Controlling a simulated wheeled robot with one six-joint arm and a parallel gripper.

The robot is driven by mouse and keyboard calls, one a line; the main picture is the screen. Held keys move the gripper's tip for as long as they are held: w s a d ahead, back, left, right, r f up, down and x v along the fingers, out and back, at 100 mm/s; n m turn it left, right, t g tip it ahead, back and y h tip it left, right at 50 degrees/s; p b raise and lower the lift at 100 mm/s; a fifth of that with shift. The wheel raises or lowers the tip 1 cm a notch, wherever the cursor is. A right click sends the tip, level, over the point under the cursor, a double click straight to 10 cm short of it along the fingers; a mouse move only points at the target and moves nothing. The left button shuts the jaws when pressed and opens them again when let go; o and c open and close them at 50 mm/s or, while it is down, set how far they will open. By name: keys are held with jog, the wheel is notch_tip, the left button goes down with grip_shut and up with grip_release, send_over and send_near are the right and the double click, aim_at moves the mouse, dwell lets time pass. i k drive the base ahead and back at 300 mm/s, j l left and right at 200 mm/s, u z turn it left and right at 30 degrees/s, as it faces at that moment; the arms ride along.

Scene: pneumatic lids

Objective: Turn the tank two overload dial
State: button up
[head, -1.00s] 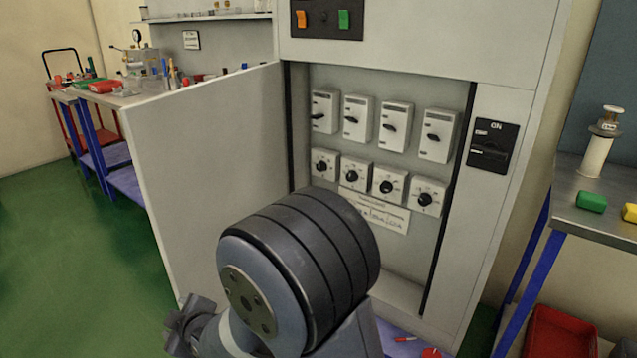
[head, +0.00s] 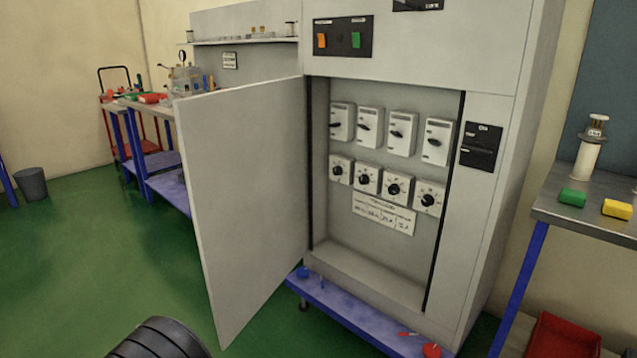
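The grey cabinet (head: 490,230) stands open, its door (head: 245,200) swung out to the left. Inside is an upper row of several white switch units (head: 401,133) with black handles. Below is a row of white overload dials with black knobs: the leftmost (head: 340,170), the second from left (head: 366,181), the third (head: 396,188) and the rightmost (head: 429,198). A white label plate (head: 384,213) hangs under the dials. Its writing is too small to read, so I cannot tell which dial is tank two. My gripper is out of view; only a dark arm part of mine shows at the bottom.
A blue plinth (head: 345,315) runs under the cabinet with small red and blue items on it. A metal workbench (head: 545,212) with green and yellow blocks stands at right, a red bin (head: 560,338) below it. Green floor (head: 90,260) is free at left.

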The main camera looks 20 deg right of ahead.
aim_at(337, 170)
jog(key=z, duration=1.35)
jog(key=i+j+z, duration=0.1)
jog(key=i+j, duration=0.15)
jog(key=i+j+z, duration=0.1)
jog(key=i+j, duration=0.15)
jog(key=j, duration=0.2)
jog(key=i+j+z, duration=0.1)
jog(key=j, duration=0.3)
jog(key=i+j+z, duration=0.1)
jog(key=i+j, duration=0.25)
jog(key=i+j+z, duration=0.1)
jog(key=j, duration=0.4)
jog(key=i, duration=0.1)
